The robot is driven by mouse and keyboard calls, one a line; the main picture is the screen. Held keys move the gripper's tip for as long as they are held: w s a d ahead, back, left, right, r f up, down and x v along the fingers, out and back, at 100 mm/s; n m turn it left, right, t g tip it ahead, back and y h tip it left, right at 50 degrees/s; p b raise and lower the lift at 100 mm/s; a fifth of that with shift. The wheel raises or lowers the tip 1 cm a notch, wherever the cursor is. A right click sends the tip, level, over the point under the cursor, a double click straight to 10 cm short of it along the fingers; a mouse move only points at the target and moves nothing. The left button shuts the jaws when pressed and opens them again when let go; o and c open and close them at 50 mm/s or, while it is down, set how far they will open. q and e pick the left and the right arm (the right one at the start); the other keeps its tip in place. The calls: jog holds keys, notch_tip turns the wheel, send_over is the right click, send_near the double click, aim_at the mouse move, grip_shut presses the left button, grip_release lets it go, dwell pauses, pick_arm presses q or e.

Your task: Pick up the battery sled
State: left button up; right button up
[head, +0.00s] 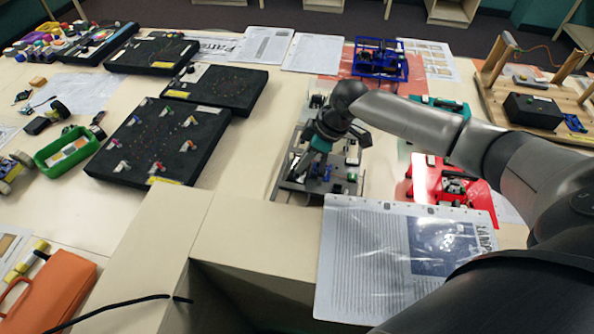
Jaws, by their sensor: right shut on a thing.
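A grey metal plate (318,186) carrying small electronic parts, which looks like the battery sled, lies on the cream table right of centre. My right gripper (321,146) reaches over it from the right, pointing down at its left half. Its jaws are shut on a part there, and the hand hides the exact grip. I cannot tell whether the plate is touching the table or slightly raised. My left gripper is out of view.
A red frame (425,178) lies close on the right, and a blue frame (381,62) stands behind. Black peg boards (139,168) are on the left beside a green tray (52,153). A printed sheet (360,270) overhangs the front edge. An orange pouch (55,287) lies front left.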

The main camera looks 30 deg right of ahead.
grip_shut()
jog(key=shift+r, duration=0.5)
notch_tip(320, 180, up, 19)
jog(key=p, duration=0.1)
dwell(0.6)
